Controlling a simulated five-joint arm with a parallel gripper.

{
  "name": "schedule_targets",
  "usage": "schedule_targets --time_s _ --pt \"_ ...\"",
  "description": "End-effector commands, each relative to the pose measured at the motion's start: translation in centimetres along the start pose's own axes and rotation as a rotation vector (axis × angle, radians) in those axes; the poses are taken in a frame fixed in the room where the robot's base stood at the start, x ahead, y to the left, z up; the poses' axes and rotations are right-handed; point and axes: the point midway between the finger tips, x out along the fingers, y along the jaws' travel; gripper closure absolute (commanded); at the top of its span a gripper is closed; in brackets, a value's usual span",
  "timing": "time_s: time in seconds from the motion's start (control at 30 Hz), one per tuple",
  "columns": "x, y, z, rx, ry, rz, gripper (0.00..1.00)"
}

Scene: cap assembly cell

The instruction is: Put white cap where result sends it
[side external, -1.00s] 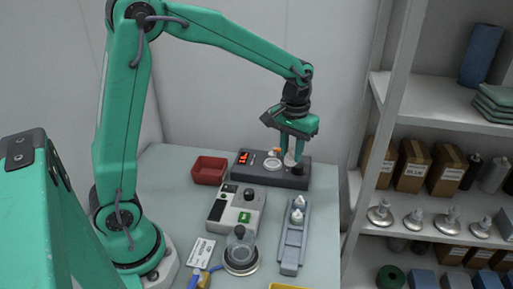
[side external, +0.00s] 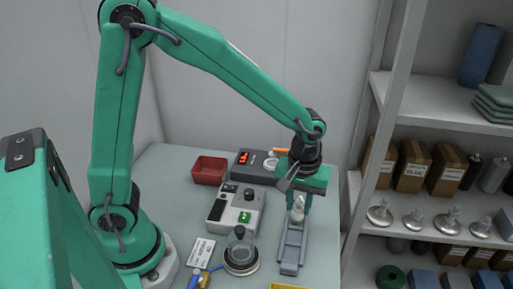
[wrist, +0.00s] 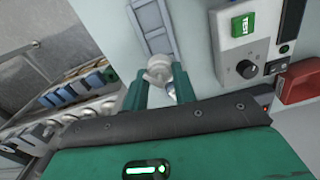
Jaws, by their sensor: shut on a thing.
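My gripper (side external: 299,203) is low over the upper end of the blue-grey rail (side external: 290,256). It is shut on a white cap (side external: 298,212), which stands between its fingers. In the wrist view my gripper (wrist: 158,82) has a green finger on each side of the cap (wrist: 157,66), with the rail (wrist: 152,20) beyond. A second small pale piece (wrist: 171,93) shows partly between the fingers; I cannot tell what it is. The dark box with a lit red display (side external: 243,158) stands behind; its digits are too small to read.
A grey tester (side external: 237,207) with a green TEST button stands left of the rail. A clear dome on a round base (side external: 240,254) is in front of it. A red bin (side external: 209,170) is at the back left. Shelves (side external: 430,124) stand close on the right.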

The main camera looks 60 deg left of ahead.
Motion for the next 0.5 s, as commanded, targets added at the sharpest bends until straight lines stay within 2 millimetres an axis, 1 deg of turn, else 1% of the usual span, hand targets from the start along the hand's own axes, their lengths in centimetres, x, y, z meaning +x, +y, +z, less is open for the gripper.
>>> schedule_targets --time_s 0.27,0.5 --pt "0.5 0.0 0.0 0.001 0.0 0.0 0.82" --pt "1.9 -0.1 0.0 0.001 -0.001 -0.002 0.82"
